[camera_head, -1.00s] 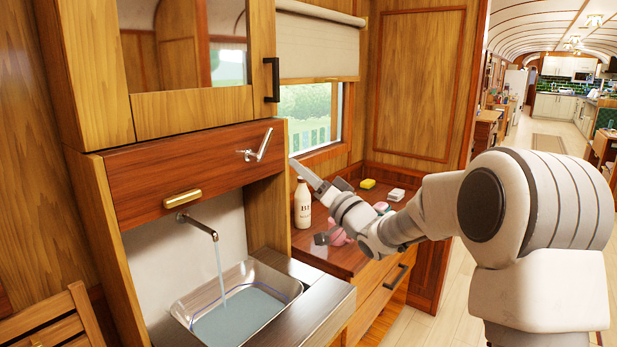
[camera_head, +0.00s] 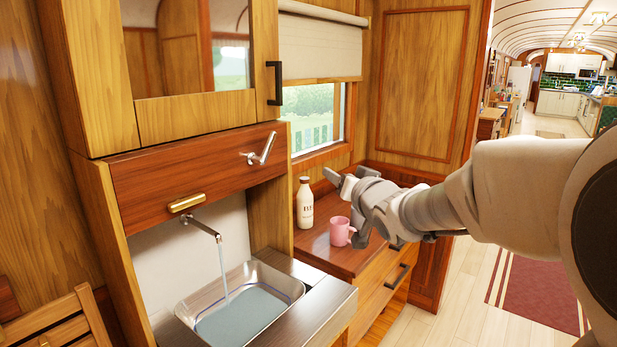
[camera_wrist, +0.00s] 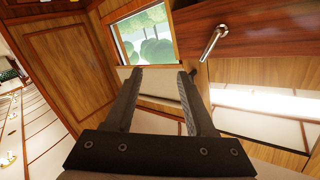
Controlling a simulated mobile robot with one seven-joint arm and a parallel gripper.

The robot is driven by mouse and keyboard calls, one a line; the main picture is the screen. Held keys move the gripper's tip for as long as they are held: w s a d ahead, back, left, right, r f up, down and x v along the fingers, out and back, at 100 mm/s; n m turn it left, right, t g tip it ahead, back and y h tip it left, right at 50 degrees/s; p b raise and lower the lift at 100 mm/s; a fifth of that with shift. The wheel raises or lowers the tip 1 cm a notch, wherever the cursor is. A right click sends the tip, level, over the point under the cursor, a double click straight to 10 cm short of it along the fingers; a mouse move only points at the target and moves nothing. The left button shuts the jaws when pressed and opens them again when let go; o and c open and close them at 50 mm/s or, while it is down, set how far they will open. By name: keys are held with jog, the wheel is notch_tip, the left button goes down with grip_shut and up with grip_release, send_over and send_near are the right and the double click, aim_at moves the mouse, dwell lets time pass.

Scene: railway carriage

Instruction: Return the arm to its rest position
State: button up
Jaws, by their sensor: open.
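My gripper (camera_head: 338,178) is in the middle of the head view, above the wooden counter, with my arm reaching in from the right. In the wrist view my gripper (camera_wrist: 160,85) shows two dark fingers spread apart with nothing between them. Behind the fingers are the window (camera_wrist: 147,37) and wooden wall. A pink mug (camera_head: 339,232) stands on the counter below my gripper. A white bottle (camera_head: 305,203) stands upright to the left of the mug. My arm and gripper hide part of the counter.
The metal sink (camera_head: 240,305) at lower left holds water, and the tap (camera_head: 203,228) is running. A lever (camera_head: 260,152) sticks out from the wooden panel above it. The cabinet handle (camera_head: 274,83) also juts out. The floor (camera_head: 470,270) at right is clear, with a red rug (camera_head: 535,290).

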jog(key=s+d+f+g+h+p, duration=0.1)
jog(key=s+d+g+h, duration=0.25)
jog(key=s, duration=0.55)
jog(key=s+d+f+g+h+p, duration=0.15)
jog(key=s+d, duration=0.25)
jog(key=s, duration=0.5)
jog(key=s+f+g+p, duration=0.1)
jog(key=s+f+g, duration=0.1)
jog(key=s, duration=0.6)
jog(key=s+f+g, duration=0.2)
jog(key=s+g, duration=0.1)
jog(key=s, duration=0.6)
jog(key=shift+s+a+f+n+g+y+p, duration=0.2)
jog(key=shift+f+n+g+y+p, duration=0.1)
jog(key=shift+f+n+p, duration=0.1)
jog(key=shift+a, duration=0.1)
